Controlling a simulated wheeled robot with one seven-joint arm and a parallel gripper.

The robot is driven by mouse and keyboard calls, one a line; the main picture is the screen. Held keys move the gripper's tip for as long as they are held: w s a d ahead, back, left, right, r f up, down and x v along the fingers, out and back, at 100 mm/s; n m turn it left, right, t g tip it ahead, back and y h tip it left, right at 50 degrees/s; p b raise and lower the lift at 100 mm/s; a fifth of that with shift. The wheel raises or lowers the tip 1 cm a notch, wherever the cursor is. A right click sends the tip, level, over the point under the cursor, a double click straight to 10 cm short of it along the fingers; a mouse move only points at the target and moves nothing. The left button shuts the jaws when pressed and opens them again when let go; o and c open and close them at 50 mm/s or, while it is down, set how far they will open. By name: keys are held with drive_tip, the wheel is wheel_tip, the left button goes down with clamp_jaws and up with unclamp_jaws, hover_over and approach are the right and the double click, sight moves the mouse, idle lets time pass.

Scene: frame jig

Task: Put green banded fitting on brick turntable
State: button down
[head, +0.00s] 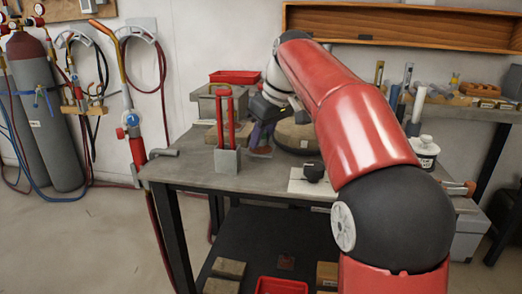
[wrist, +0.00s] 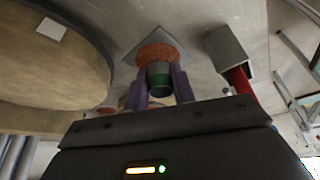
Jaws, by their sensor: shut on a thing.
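My gripper (wrist: 159,80) has purple fingers shut on the green banded fitting (wrist: 158,77), a dark short cylinder with a green band. In the head view my gripper (head: 262,134) is over the bench beside the brick turntable, and the fitting cannot be made out. The brick turntable (head: 297,138) looks like a broad, round tan disc just right of the gripper, partly behind my arm. In the wrist view the turntable (wrist: 45,65) fills the left side, with a pale square tag on it. The fitting is beside the disc, not over it.
Beyond the fitting lies a speckled orange round patch (wrist: 157,54) on a grey square plate; contact is unclear. A grey block holding red-handled tongs (head: 227,160) stands left of the gripper. A red tray (head: 235,77) is behind. A black-knobbed object (head: 313,172) sits near the front edge.

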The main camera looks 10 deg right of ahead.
wheel_tip(320, 180, down, 2)
drive_tip(key=shift+w+f+b, duration=0.15)
drive_tip(key=shift+f+b, duration=0.05)
drive_tip(key=shift+b, duration=0.25)
drive_tip(key=shift+r, duration=0.15)
drive_tip(key=c, duration=1.2)
unclamp_jaws()
drive_tip(key=shift+o, duration=0.2)
drive_tip(key=shift+r, duration=0.1)
